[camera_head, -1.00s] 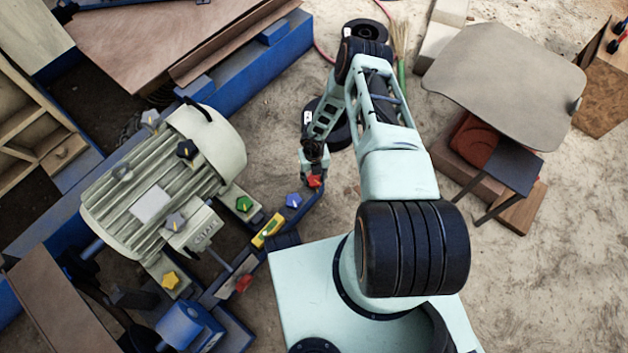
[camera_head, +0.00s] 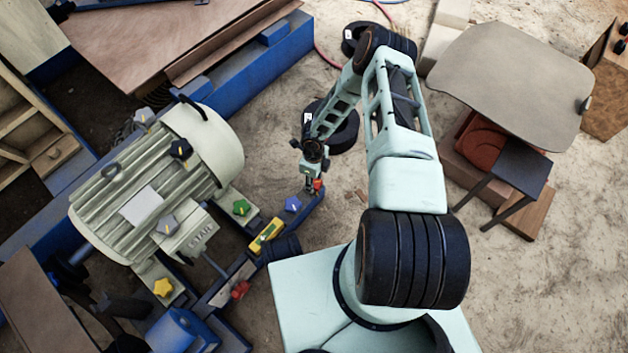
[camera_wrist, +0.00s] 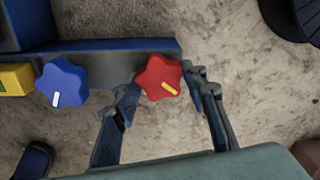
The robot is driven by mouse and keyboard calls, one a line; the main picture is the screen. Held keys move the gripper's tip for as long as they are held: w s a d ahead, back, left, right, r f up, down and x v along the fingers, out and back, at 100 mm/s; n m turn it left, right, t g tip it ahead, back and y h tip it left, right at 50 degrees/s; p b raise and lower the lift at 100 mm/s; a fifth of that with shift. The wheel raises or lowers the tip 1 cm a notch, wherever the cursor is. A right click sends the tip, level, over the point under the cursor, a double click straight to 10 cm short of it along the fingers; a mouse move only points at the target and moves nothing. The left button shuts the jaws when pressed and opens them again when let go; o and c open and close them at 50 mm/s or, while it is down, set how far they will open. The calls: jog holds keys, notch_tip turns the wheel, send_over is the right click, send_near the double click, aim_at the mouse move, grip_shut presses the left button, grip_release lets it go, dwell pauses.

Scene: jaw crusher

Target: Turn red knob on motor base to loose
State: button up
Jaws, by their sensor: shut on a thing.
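A red star-shaped knob (camera_wrist: 160,77) with a pale yellow mark sits near the end of the blue bar (camera_wrist: 115,47); in the head view the same knob (camera_head: 317,185) is small and partly covered by my gripper (camera_head: 312,180). In the wrist view the fingers of my gripper (camera_wrist: 168,82) stand on either side of it, shut on the knob. The mark points to the lower right. A blue knob (camera_wrist: 61,81) with a white mark sits left of it on the same bar, apart from my fingers.
A grey ribbed motor (camera_head: 165,185) with several coloured knobs stands at left. A yellow level (camera_head: 266,235), a green knob (camera_head: 241,207) and another red knob (camera_head: 239,290) are nearby. A black reel (camera_head: 335,128) lies on the sandy ground behind my gripper.

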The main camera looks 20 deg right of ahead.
jog(key=shift+s+n, duration=0.1)
jog(key=shift+n, duration=1.1)
jog(key=o, duration=1.2)
jog(key=shift+c, duration=0.2)
notch_tip(320, 180, up, 12)
